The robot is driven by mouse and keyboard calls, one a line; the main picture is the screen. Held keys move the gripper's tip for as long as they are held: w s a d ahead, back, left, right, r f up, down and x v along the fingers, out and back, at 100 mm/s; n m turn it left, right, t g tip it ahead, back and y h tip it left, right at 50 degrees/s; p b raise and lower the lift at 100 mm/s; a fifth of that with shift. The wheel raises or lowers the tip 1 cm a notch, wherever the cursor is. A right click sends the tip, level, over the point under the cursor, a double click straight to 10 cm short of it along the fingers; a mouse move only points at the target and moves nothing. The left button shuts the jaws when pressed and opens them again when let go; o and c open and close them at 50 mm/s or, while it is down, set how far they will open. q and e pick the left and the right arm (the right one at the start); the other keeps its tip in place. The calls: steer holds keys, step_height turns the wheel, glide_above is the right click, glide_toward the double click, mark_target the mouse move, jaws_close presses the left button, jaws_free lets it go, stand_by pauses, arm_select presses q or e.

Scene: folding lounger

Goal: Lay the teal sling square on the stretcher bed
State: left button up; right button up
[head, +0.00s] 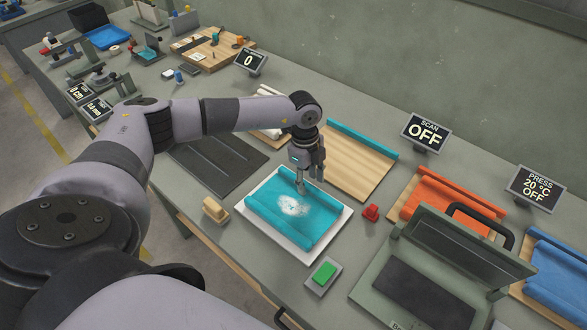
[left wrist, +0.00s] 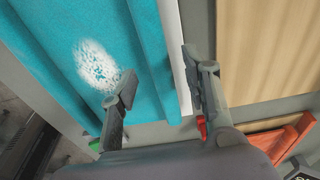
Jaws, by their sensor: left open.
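The teal sling (head: 290,212) lies on a white tray (head: 250,253), with raised rolled long edges and a speckled white patch in its middle. It also shows in the left wrist view (left wrist: 55,50). My left gripper (head: 313,182) is open and empty over the sling's far rolled edge. In the left wrist view its fingers (left wrist: 158,76) appear either side of that edge; contact cannot be told. A pale wooden board (head: 355,168), seemingly the stretcher bed, lies just behind, with a teal roll (head: 362,138) along its far side. My right gripper is not in view.
A red knob (head: 371,212), tan brush-like block (head: 215,210) and green button (head: 324,272) surround the tray. An open press (head: 440,260) stands at right, near orange (head: 450,200) and blue (head: 560,270) slings. SCAN and PRESS displays read OFF.

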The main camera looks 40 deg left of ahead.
arm_select(q)
steer(key=shift+f, duration=0.65)
steer(key=shift+c, duration=0.5)
jaws_close()
